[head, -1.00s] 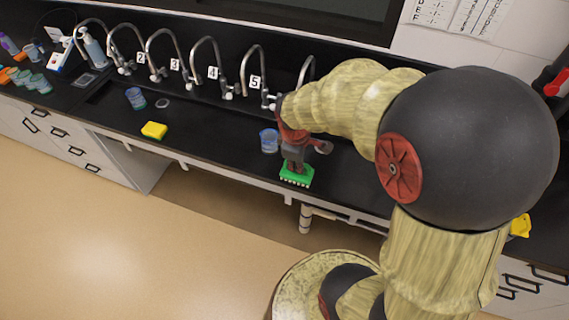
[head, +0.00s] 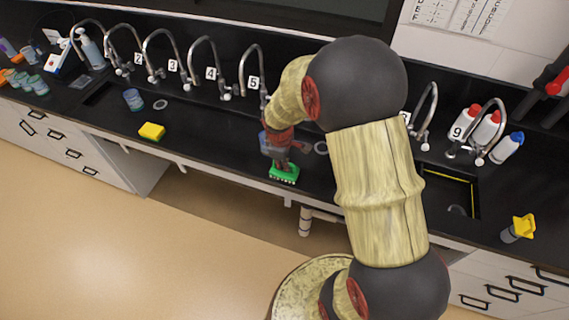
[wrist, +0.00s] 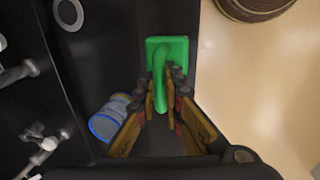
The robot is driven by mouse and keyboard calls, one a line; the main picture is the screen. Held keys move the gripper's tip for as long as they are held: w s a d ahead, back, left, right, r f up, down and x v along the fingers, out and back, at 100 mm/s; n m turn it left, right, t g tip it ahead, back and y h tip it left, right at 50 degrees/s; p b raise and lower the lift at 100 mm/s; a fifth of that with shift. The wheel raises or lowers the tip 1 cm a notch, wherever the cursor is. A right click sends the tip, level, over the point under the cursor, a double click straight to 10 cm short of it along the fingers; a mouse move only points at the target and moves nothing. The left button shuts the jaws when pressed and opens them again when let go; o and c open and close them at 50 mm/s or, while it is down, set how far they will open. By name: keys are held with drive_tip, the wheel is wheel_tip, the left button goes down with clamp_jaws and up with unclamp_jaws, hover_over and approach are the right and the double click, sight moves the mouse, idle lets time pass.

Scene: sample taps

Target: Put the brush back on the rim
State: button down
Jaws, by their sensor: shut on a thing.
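The green brush (head: 284,173) is at the front edge of the black counter, bristles down, in the head view. My gripper (head: 281,158) is above it and shut on its handle. In the wrist view the brush (wrist: 166,52) shows its green block and handle between my gripper's fingers (wrist: 166,95). The front rim (head: 230,172) of the counter runs just beside the brush. I cannot tell whether the bristles touch the counter.
A yellow sponge (head: 152,131) and another beaker (head: 133,99) are farther left. Several taps line the back. A sink (head: 452,190) and a yellow-topped container (head: 519,228) are at right.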

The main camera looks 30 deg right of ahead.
drive_tip(key=shift+f, duration=0.1)
drive_tip(key=c, duration=1.9)
unclamp_jaws()
wheel_tip(320, 180, up, 12)
drive_tip(key=s+a+p, duration=0.1)
drive_tip(key=a+p, duration=0.1)
wheel_tip(320, 180, up, 13)
drive_tip(key=m+t, duration=0.2)
drive_tip(key=m, duration=0.2)
hover_over(282, 174)
drive_tip(key=s+a, duration=0.7)
drive_tip(key=s, duration=0.1)
drive_tip(key=s+a+r+m, duration=0.1)
drive_tip(key=s+r, duration=0.1)
drive_tip(key=s, duration=0.1)
drive_tip(key=s+a+r+m+t+y, duration=0.1)
drive_tip(key=s+a, duration=0.1)
drive_tip(key=s, duration=0.2)
drive_tip(key=s+a+r+m+t, duration=0.1)
drive_tip(key=s+a+r, duration=0.1)
drive_tip(key=s, duration=0.1)
drive_tip(key=shift+s+a+r+m+y, duration=0.2)
drive_tip(key=shift+s+r+m+y, duration=0.1)
drive_tip(key=shift+s+y, duration=0.1)
